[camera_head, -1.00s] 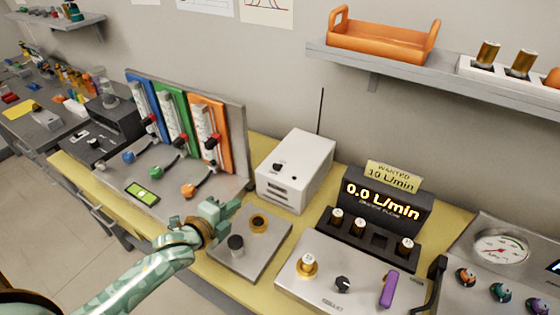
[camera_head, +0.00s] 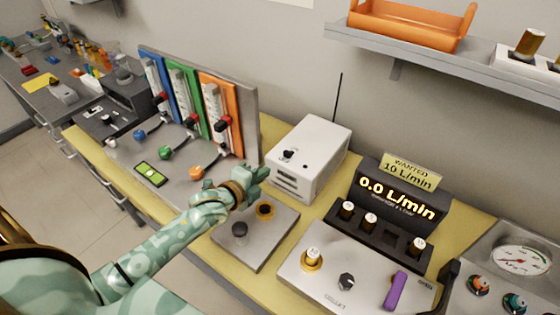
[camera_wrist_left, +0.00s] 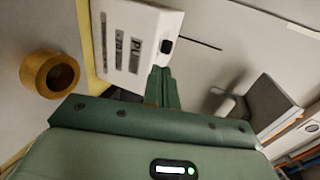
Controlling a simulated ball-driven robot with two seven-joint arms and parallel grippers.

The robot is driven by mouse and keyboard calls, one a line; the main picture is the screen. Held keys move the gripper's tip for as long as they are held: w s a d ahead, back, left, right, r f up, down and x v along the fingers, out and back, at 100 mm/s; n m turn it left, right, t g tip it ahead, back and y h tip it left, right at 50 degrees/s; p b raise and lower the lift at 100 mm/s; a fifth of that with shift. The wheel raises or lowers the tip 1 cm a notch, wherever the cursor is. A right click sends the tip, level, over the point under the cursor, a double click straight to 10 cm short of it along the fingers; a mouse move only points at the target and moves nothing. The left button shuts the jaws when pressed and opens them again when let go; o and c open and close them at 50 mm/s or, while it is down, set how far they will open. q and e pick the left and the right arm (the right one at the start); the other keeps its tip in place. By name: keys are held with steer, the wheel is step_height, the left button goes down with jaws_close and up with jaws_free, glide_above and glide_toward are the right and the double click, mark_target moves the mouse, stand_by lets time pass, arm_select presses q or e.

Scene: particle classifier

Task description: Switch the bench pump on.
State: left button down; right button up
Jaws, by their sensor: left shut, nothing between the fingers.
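The bench pump appears to be the white box (camera_head: 318,148) with a thin black rod, standing at the back of the yellow bench. A small black switch (camera_head: 288,154) is on its face. In the left wrist view the white box (camera_wrist_left: 135,25) shows partly readable lettering beginning "PU", and its black switch (camera_wrist_left: 167,46) lies just beyond my fingertips. My left gripper (camera_head: 262,174) is shut and empty, in front of the box's lower left side. Its closed fingers (camera_wrist_left: 162,85) point at the box; I cannot tell whether they touch it. My right gripper is not in view.
A grey plate with a brass ring (camera_head: 265,211) and a dark knob (camera_head: 240,230) lies below my left gripper. The flow display (camera_head: 398,198) reads 0.0 L/min. Colored flowmeter panels (camera_head: 218,120) stand left. An orange tray (camera_head: 410,25) sits on the shelf.

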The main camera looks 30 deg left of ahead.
mark_target(286, 153)
arm_select(q)
steer(key=x, duration=0.2)
steer(key=b+x, duration=0.1)
steer(key=x, duration=0.4)
steer(key=shift+w+d+r, duration=0.1)
steer(key=shift+w+r, duration=0.2)
steer(key=shift+w, duration=0.1)
steer(key=shift+w+b, duration=0.3)
steer(key=shift+w, duration=0.15)
steer(key=w, duration=0.2)
steer(key=shift+w+d+b, duration=0.2)
steer(key=shift+w+b, duration=0.1)
steer(key=shift+w, duration=0.05)
steer(key=shift+r, duration=0.15)
steer(key=shift+s, duration=0.1)
